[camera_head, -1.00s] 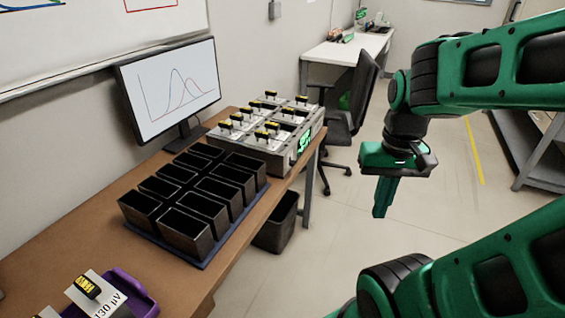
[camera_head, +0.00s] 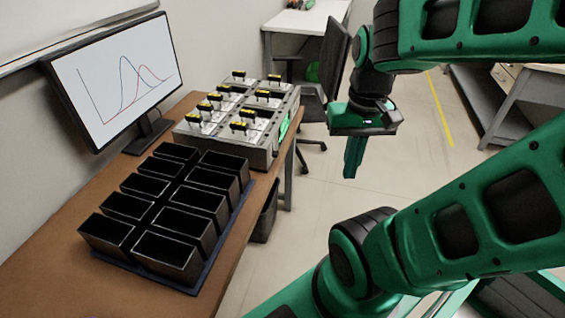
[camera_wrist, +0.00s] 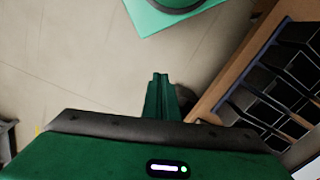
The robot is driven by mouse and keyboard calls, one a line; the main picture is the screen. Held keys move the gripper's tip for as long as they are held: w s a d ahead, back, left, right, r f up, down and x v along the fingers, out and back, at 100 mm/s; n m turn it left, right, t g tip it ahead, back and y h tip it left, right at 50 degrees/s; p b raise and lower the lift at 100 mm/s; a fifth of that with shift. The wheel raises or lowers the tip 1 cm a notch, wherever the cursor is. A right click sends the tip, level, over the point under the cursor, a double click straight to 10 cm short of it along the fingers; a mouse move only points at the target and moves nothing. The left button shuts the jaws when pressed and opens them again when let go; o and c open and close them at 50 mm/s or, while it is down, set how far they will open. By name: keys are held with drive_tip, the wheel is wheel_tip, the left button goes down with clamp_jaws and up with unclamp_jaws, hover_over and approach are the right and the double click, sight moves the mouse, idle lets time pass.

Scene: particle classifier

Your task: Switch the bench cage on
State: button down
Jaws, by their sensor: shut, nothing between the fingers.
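A grey metal box (camera_head: 260,150) stands on the bench, beyond the black bins. Several upright black pieces with yellow labels stand on its top. A green lit panel (camera_head: 283,129) shows on its right side. It may be the bench cage, but I cannot read a name or make out a switch. My gripper (camera_head: 349,174) points down over the floor, to the right of the box and apart from it. Its fingers are together and empty. They also show shut in the wrist view (camera_wrist: 160,78).
Black open bins (camera_head: 148,186) stand on a blue tray at the bench's near part. A monitor (camera_head: 112,78) stands at the back left. A dark chair (camera_head: 334,62) and a white desk (camera_head: 303,20) are beyond.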

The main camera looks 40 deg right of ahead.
drive_tip(key=w+d+f+m+g+y, duration=0.2)
drive_tip(key=w+f+m+y, duration=0.1)
drive_tip(key=w+f, duration=0.6)
drive_tip(key=m+t+y, duration=1)
drive_tip(key=m+t, duration=0.9)
approach(276, 154)
drive_tip(key=shift+s+d+f, duration=0.45)
drive_tip(key=shift+d+f, duration=0.2)
drive_tip(key=shift+f, duration=0.15)
drive_tip(key=shift+s+d+f, duration=0.45)
drive_tip(key=shift+d+f, duration=0.25)
drive_tip(key=shift+f, duration=0.1)
drive_tip(key=x, duration=1)
drive_tip(key=shift+f, duration=0.25)
drive_tip(key=shift+r, duration=0.1)
